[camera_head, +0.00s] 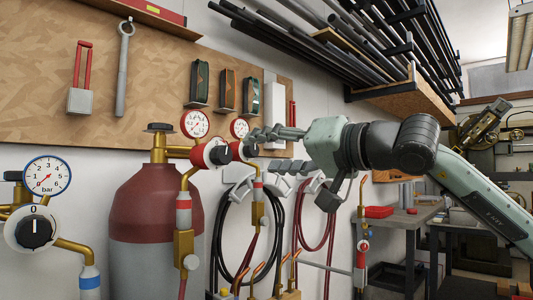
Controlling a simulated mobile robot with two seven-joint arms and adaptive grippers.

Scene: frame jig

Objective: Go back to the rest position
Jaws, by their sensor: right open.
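My right arm comes in from the right edge, and my right gripper (290,167) is in front of the wall. Its jaws are open, one finger pointing left near the gauges and the other hanging lower. I see nothing held between them. The left finger overlaps the area beside the regulator in the picture; I cannot tell whether it touches anything. My left gripper is not in view.
A dark red gas cylinder (155,205) with a regulator (210,153) and gauges (195,123) stands left of the gripper. Hoses (328,225) hang below it. A pipe rack (400,95) is overhead.

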